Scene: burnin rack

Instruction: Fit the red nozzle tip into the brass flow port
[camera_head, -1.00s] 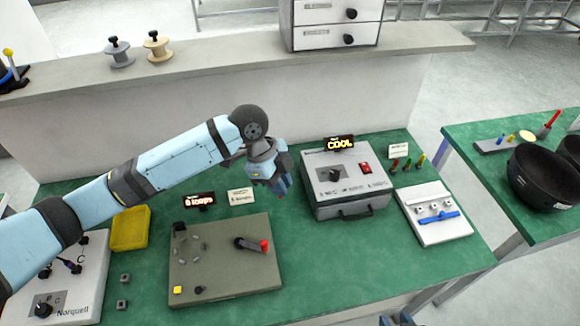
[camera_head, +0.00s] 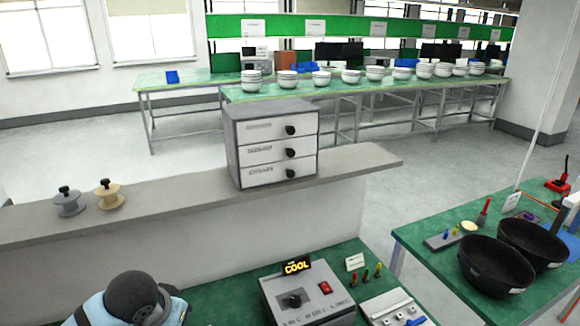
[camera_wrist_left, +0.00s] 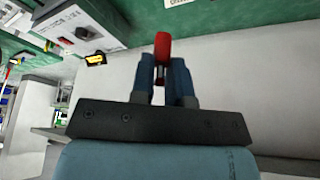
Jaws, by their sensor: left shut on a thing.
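My left gripper (camera_wrist_left: 162,82) shows in the left wrist view with its two dark blue fingers shut on a red piece (camera_wrist_left: 161,46). The piece sticks out past the fingertips; its lower part is hidden between them. I cannot tell for certain whether it is the red nozzle tip. In the head view only my left arm's wrist shows at the bottom left, and the gripper is out of frame. A small red peg (camera_head: 353,279) stands beside a green and a yellow one on the green bench. I cannot make out a brass flow port. My right gripper is not in view.
A grey box with a COOL sign (camera_head: 297,267) stands on the green bench, with a white panel (camera_head: 385,307) to its right. A drawer cabinet (camera_head: 276,143) and two spools stand on the ledge behind. Black bowls (camera_head: 490,268) sit on the right table.

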